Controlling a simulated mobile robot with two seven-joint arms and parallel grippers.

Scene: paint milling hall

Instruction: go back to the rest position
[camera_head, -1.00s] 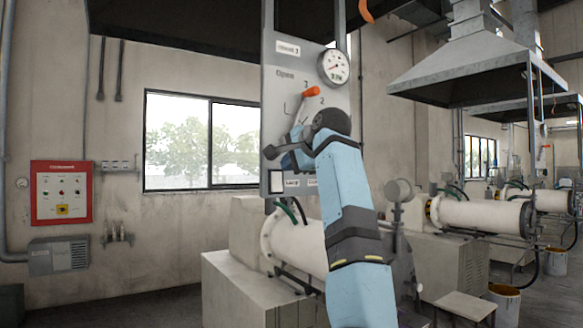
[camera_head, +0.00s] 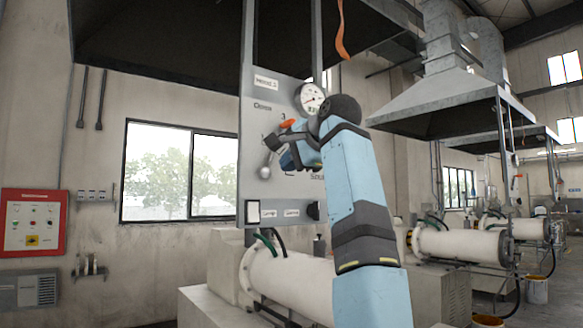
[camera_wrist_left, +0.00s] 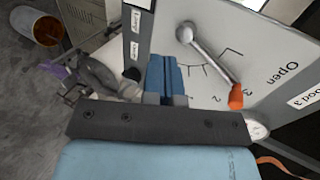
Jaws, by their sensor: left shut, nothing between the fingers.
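My left gripper (camera_head: 292,158) is in front of the grey hood control panel (camera_head: 255,112) in the head view, its arm covering the panel's right part. Its blue fingers (camera_wrist_left: 166,78) are shut and empty in the wrist view. A metal lever (camera_wrist_left: 210,62) with an orange tip (camera_head: 288,124) is on the panel; the tip also shows in the wrist view (camera_wrist_left: 236,98). The fingers appear apart from the lever in the wrist view. In the head view the gripper hides part of the lever. My right gripper is not in view.
A round gauge (camera_head: 311,98) sits on the panel's upper right. A white mill cylinder (camera_head: 290,285) lies below. A red control box (camera_head: 34,222) and a window (camera_head: 165,170) are on the left wall. An orange-rimmed bucket (camera_wrist_left: 47,30) shows in the wrist view.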

